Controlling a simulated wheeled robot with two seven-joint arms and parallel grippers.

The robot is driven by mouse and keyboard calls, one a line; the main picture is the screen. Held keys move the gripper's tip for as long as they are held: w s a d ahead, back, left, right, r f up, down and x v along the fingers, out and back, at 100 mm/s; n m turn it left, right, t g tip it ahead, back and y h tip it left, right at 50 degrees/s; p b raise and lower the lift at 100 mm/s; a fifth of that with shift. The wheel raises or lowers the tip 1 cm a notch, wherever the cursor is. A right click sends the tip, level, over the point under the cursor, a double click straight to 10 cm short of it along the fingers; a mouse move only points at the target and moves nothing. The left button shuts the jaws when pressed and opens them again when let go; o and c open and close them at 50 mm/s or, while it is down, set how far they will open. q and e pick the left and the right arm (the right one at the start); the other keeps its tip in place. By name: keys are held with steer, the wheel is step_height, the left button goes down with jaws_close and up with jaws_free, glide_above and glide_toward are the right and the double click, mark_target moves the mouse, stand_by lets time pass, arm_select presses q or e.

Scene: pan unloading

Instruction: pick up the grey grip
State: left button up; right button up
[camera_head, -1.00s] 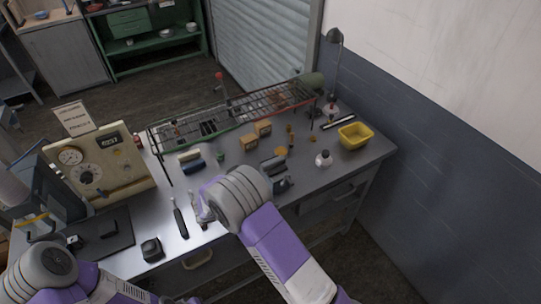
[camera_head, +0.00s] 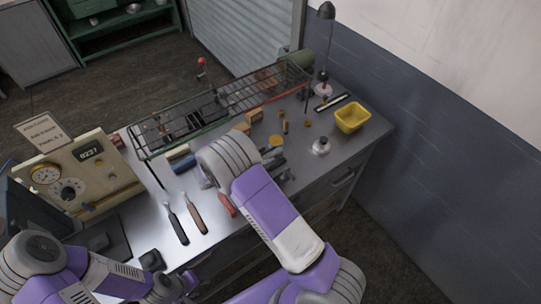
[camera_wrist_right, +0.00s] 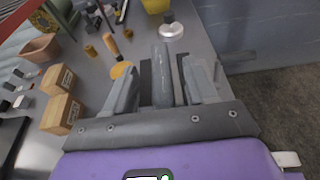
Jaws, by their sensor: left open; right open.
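The grey grip (camera_wrist_right: 162,75) is a grey upright piece seen between the two fingers of my right gripper (camera_wrist_right: 160,80) in the right wrist view. The fingers are open, one on each side of it; I cannot tell whether they touch it. In the head view, part of a grey piece (camera_head: 276,162) shows beside my right forearm, near an orange disc. My right wrist hides most of that spot there. My left gripper (camera_head: 178,286) is low at the bottom left of the head view, at the bench's front edge, its fingers hardly visible.
A wire rack (camera_head: 215,108) runs along the back of the bench. A yellow bin (camera_head: 351,117) and a white-based bottle (camera_head: 321,146) stand to the right. Wooden blocks (camera_wrist_right: 60,98) lie left of the right gripper. Several handled tools (camera_head: 197,213) lie at the front.

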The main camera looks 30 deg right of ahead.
steer(key=shift+d+f, duration=0.15)
steer(key=shift+d, duration=0.35)
jaws_close()
